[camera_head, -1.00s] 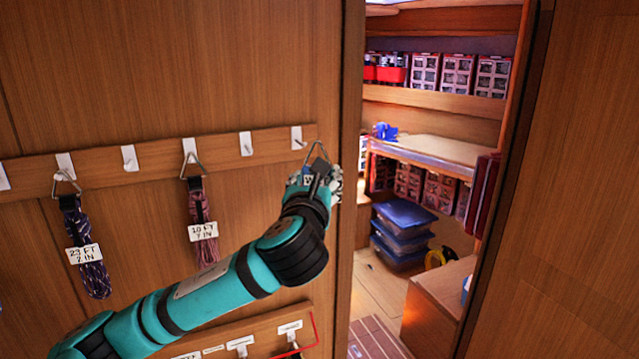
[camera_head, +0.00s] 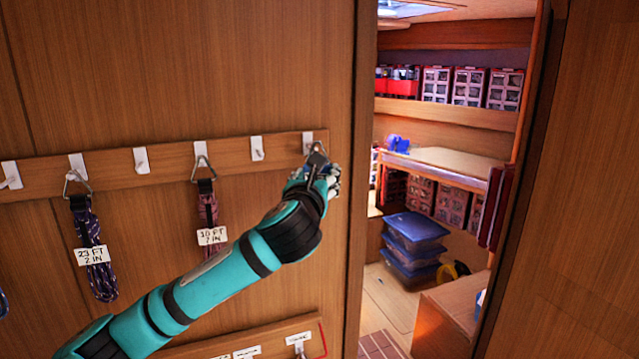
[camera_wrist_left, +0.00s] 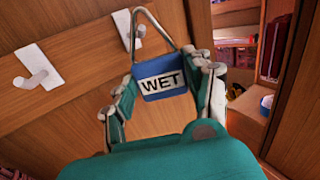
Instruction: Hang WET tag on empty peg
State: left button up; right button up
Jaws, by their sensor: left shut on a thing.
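The blue tag with a white WET label (camera_wrist_left: 163,83) is between the fingers of my left gripper (camera_wrist_left: 163,88) in the left wrist view. My gripper is shut on it. Its metal ring (camera_wrist_left: 149,20) points up and overlaps the rightmost white peg (camera_wrist_left: 127,30). I cannot tell whether the ring is around the peg or in front of it. In the head view my left gripper (camera_head: 318,178) is just below this rightmost peg (camera_head: 307,137) and mostly hides the tag. My right gripper is not in view.
A wooden rail (camera_head: 230,158) carries several white pegs. A 23 FT coil (camera_head: 92,250) and a 10 FT coil (camera_head: 208,209) hang left of my gripper. A bare peg (camera_head: 257,148) lies between. A doorway right of the panel opens onto shelves and blue-lidded boxes (camera_head: 415,228).

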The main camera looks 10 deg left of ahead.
pick_arm(q)
jog(key=shift+w+a+f, duration=0.2)
jog(key=shift+w+a, duration=0.1)
jog(key=shift+w, duration=0.2)
jog(key=shift+w+a+f, duration=0.15)
jog(key=shift+w+a, duration=0.15)
jog(key=shift+w, duration=0.15)
jog(key=shift+a+f+p, duration=0.1)
jog(key=shift+f+p, duration=0.1)
jog(key=shift+p, duration=0.15)
jog(key=shift+f, duration=0.1)
